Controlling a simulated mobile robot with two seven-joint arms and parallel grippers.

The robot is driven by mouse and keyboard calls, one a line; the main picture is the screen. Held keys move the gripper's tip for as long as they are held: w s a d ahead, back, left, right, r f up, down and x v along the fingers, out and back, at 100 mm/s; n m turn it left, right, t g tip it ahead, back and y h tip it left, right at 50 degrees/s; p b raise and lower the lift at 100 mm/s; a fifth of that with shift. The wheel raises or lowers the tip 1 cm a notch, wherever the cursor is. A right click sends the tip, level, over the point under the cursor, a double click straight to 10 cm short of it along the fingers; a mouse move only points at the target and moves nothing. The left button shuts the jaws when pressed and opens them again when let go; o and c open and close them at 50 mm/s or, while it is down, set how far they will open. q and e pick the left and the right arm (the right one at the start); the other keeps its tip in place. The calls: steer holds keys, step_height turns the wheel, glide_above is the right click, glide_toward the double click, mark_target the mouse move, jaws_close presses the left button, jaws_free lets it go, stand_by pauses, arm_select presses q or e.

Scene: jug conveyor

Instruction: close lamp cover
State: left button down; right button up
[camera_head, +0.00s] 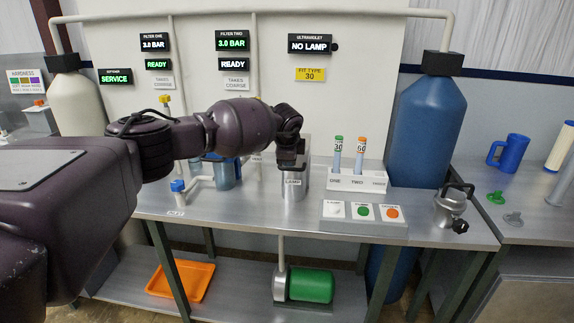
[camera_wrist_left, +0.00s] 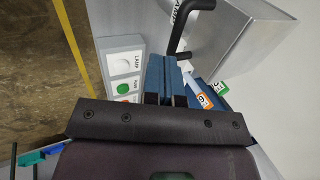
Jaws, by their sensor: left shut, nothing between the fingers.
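The metal lamp housing (camera_head: 296,188), labelled LAMP, stands on the bench behind my left gripper. In the left wrist view it is a large grey metal box (camera_wrist_left: 238,40) with a black bar handle (camera_wrist_left: 177,30) at its left edge. My left gripper (camera_head: 289,162) points down at the top of the housing and hides part of it. Its blue fingers (camera_wrist_left: 168,75) are shut and empty, close to the end of the bar handle; I cannot tell whether they touch. The cover's exact angle is unclear. My right gripper is not in view.
A white rack (camera_head: 357,182) with two capped tubes stands right of the housing. A button box (camera_head: 362,217) sits in front. A display (camera_head: 310,44) reads NO LAMP. A metal canister (camera_head: 449,208) is at the bench's right end. A blue tank (camera_head: 427,130) stands behind.

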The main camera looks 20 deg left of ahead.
arm_select(q)
steer(key=s+d+r, duration=0.1)
steer(key=s+d, duration=0.1)
steer(key=s, duration=0.5)
steer(key=shift+r, duration=0.4)
